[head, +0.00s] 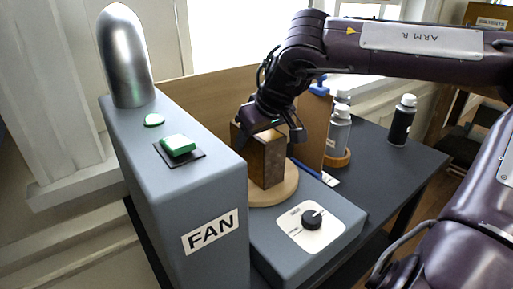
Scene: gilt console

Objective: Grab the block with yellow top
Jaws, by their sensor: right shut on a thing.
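A brown, upright block (268,165) stands on or just over a round pale wooden disc (284,190). A tan-yellow strip of its top shows at the left edge; the rest of the top is hidden by my gripper. My right gripper (270,130) comes down from above and is shut on the upper part of the block, with a dark finger on its right side. I cannot tell if the block touches the disc. My left gripper is not in view.
A grey cabinet labelled FAN (212,232) with a green button (178,145) and a silver dome (124,55) stands close on the left. A knob panel (310,223) lies in front right. Spray cans (338,130) and a black can (400,120) stand behind right. A brown board (215,95) is behind.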

